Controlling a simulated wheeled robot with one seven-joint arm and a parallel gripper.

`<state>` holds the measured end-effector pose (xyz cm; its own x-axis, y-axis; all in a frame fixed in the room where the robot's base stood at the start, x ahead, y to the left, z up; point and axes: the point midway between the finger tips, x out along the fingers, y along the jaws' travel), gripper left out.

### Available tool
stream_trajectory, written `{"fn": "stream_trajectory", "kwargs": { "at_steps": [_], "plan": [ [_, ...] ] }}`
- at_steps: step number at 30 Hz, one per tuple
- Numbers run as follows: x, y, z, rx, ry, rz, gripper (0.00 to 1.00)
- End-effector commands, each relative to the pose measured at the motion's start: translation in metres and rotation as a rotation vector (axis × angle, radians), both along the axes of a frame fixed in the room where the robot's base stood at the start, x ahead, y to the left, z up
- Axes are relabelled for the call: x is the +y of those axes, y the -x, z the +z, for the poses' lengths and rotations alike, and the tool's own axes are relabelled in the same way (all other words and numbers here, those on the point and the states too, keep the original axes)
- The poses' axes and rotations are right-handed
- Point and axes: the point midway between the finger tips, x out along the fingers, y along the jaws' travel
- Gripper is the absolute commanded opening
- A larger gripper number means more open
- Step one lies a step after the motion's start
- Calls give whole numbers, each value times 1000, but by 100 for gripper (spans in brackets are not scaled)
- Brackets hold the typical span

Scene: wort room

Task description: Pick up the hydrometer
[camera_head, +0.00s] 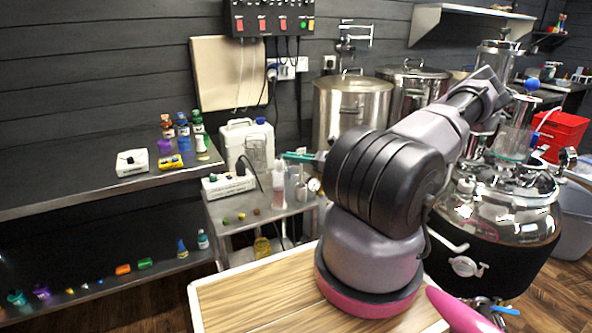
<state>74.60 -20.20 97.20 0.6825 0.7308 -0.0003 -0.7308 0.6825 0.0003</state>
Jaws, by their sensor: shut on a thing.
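My arm reaches away to the upper right, over the black-sided steel vessel. My gripper (524,96) is small and partly hidden at the arm's far end. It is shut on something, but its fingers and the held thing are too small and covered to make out. I cannot identify the hydrometer with certainty in this view.
The steel vessel (500,212) stands right of my arm, with a clear jar (514,146) above it. A red crate (562,134) is at the right. Steel pots (350,104) stand at the back. A steel bench (75,178) at left holds bottles and a white meter (132,162).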

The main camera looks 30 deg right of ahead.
Motion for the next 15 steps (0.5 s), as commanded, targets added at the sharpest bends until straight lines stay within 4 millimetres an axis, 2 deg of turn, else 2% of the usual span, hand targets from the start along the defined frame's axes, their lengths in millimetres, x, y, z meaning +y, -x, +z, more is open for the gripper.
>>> {"fn": "stream_trajectory", "kwargs": {
  "at_steps": [5, 15],
  "plan": [
    [0, 0, 16, -1, 2, 1, 0],
    [0, 0, 65, -2, 3, 1, 0]
  ]
}}
